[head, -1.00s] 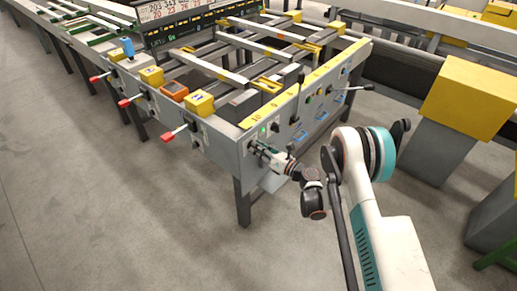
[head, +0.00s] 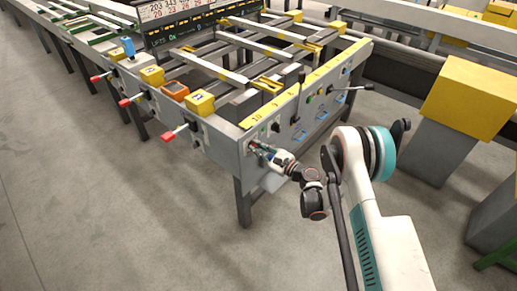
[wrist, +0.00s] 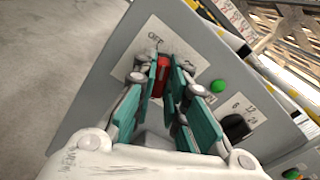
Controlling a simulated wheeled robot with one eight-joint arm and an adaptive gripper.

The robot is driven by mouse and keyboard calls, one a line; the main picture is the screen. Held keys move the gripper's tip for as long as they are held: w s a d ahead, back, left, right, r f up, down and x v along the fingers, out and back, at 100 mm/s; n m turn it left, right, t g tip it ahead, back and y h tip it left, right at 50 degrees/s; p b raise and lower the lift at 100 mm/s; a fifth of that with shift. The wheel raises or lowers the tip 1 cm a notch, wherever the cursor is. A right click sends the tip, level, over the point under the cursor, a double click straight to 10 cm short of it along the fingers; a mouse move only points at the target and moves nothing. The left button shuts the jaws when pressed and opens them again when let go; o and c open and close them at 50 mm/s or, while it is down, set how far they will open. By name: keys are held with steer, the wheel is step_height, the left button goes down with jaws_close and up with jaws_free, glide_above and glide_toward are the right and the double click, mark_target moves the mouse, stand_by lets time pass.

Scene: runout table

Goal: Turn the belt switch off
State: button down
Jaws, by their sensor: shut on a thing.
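The belt switch shows in the wrist view as a small red handle (wrist: 161,78) on a pale plate (wrist: 190,52) whose "OFF" lettering is near the top left. My gripper (wrist: 164,72) has its teal fingers on either side of the red handle and is shut on it. The fingers hide much of the handle and the plate's lower part. In the head view my gripper (head: 258,150) is against the grey end panel (head: 252,172) of the table, near its left corner. The switch itself is too small and covered to make out there.
In the wrist view a green button (wrist: 219,87) and a black knob (wrist: 236,126) sit right of the switch. In the head view a black lever (head: 352,88) sticks out farther right on the panel, and a red-tipped lever (head: 174,133) from the left side. Floor in front is clear.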

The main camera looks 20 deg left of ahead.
steer(key=shift+f+n, duration=0.1)
steer(key=shift+n, duration=1.8)
steer(key=shift+s, duration=0.1)
steer(key=c, duration=1.6)
jaws_free()
step_height(320, 180, up, 10)
